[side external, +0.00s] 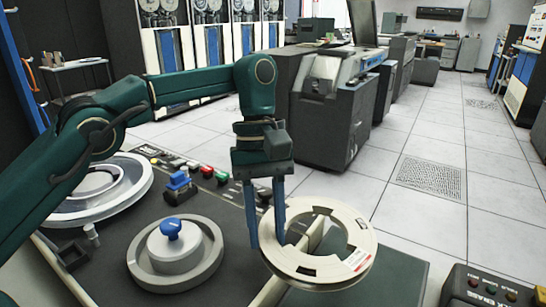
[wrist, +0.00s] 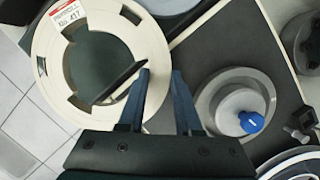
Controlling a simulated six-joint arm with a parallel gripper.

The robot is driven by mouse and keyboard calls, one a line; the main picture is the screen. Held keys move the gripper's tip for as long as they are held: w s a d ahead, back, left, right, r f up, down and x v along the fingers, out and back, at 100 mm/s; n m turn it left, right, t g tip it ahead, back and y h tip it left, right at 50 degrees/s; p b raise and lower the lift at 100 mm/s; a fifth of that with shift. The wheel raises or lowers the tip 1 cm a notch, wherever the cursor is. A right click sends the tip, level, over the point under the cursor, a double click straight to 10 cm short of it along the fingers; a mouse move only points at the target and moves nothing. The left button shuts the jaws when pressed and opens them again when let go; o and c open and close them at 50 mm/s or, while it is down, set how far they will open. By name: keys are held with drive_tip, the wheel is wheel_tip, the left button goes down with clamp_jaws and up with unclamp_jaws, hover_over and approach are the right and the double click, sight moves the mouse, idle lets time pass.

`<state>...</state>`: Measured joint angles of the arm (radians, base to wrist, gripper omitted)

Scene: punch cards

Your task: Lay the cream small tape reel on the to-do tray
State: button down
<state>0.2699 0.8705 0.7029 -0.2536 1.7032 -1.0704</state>
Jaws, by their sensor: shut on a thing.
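The cream tape reel (side external: 300,268) is a broad flat ring with a red-and-white label, at the lower middle of the side view. It fills the upper left of the wrist view (wrist: 45,62). My gripper (side external: 266,243) points down and is shut on the reel's rim, with one finger inside the central opening and one outside. The fingers also show in the wrist view (wrist: 161,73). The reel looks about level; whether it touches the surface below is unclear. I cannot pick out the to-do tray with certainty; the reel hides part of what lies beneath.
A grey round hub with a blue knob (side external: 171,229) stands left of the reel on the dark console. A larger pale reel (side external: 130,188) lies farther left, near coloured buttons (side external: 207,172). A dark green surface (side external: 408,278) extends right of the reel. A black control box (side external: 480,290) is at lower right.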

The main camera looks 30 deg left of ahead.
sight(346, 267)
drive_tip(key=d+f+n, duration=0.1)
drive_tip(key=d+n, duration=0.1)
drive_tip(key=d, duration=0.1)
drive_tip(key=d+f+n+t, duration=0.1)
drive_tip(key=d+n, duration=0.2)
drive_tip(key=d, duration=0.1)
drive_tip(key=w+d+f+n+t+h, duration=0.1)
drive_tip(key=d+n, duration=0.1)
drive_tip(key=d, duration=0.2)
drive_tip(key=shift+d+f+n, duration=0.25)
drive_tip(key=shift+f+n, duration=0.05)
drive_tip(key=shift+n, duration=0.1)
drive_tip(key=shift+d+f+n, duration=0.15)
drive_tip(key=shift+d+n, duration=0.35)
drive_tip(key=shift+d, duration=0.1)
drive_tip(key=shift+s+d+f, duration=0.1)
drive_tip(key=shift+f, duration=0.9)
drive_tip(key=shift+f, duration=1.25)
drive_tip(key=c, duration=0.5)
unclamp_jaws()
drive_tip(key=c, duration=0.4)
drive_tip(key=shift+o, duration=0.2)
